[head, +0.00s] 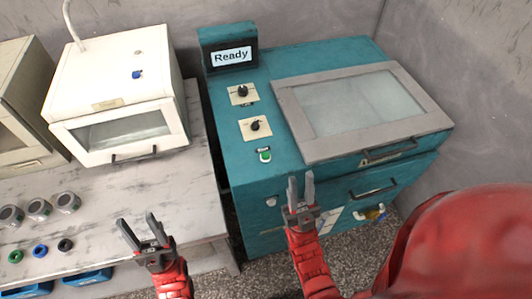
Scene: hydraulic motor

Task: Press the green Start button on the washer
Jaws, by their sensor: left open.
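The teal washer (235,160) stands at the centre and right, with a display (231,56) reading "Ready". The green Start button (265,156) is on its top panel, below two black knobs, and is in plain view. My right gripper (301,182) is open and empty, just right of and below the button in the picture, apart from it. My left gripper (138,228) is open and empty, in front of the grey bench at the lower left.
The washer's glazed lid (365,105) is closed. A white machine (120,95) stands on the bench (150,195). Several metal rings (38,208) and coloured knobs (40,251) lie at the bench's left. My red arm fills the lower right.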

